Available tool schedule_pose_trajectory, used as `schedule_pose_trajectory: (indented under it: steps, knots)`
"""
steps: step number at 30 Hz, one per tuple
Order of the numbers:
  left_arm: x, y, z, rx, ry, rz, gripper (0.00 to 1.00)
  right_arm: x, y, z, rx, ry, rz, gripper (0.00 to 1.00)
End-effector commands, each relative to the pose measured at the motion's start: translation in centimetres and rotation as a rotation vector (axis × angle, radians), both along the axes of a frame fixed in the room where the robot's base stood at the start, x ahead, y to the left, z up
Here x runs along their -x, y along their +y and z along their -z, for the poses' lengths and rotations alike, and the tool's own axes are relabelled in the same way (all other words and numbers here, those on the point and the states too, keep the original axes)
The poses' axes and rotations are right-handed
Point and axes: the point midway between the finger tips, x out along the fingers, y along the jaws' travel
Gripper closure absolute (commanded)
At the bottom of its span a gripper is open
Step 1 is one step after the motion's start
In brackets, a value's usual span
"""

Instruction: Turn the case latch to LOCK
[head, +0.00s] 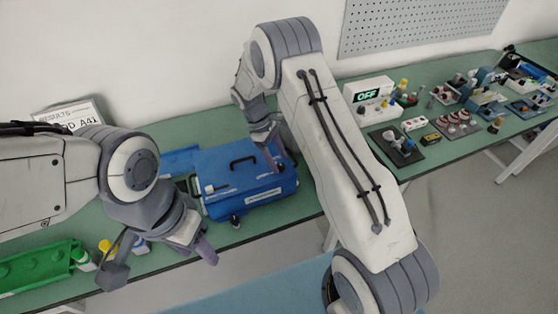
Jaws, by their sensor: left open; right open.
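A blue case (243,178) with a dark carry handle on its lid sits on the green bench, lid down. A dark knob-like part, perhaps the latch (235,222), shows at the lower left of its front; its setting is too small to read. My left gripper (160,268) is open and empty, in front of the case to its left. My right gripper (272,148) is open above the right side of the lid, and its arm hides the area right of the case. I cannot tell whether it touches the lid.
A green rack (40,268) and small bottles (105,248) stand at the left. A white box reading OFF (368,95) and several small parts on trays fill the right of the bench (440,150). A results sheet (70,115) stands at the back left.

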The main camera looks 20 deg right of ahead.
Motion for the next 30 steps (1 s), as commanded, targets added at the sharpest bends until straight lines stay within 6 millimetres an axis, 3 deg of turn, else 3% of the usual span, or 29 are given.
schedule_pose_trajectory:
  steps: [9, 15, 30]
  knots:
    - [0.0, 0.0, 2.1, 0.0, 0.0, 0.001, 0.5, -1.8, 1.8, -5.5, -0.001, -0.006, -0.001, 0.33]
    - [0.0, 0.0, 2.6, 0.0, 0.0, 0.001, 0.5, -2.4, 2.4, -8.0, -0.001, -0.004, 0.0, 0.33]
    - [0.0, 0.0, 2.6, 0.0, 0.0, 0.001, 0.5, -2.5, 2.6, -8.8, 0.0, -0.001, 0.001, 0.33]
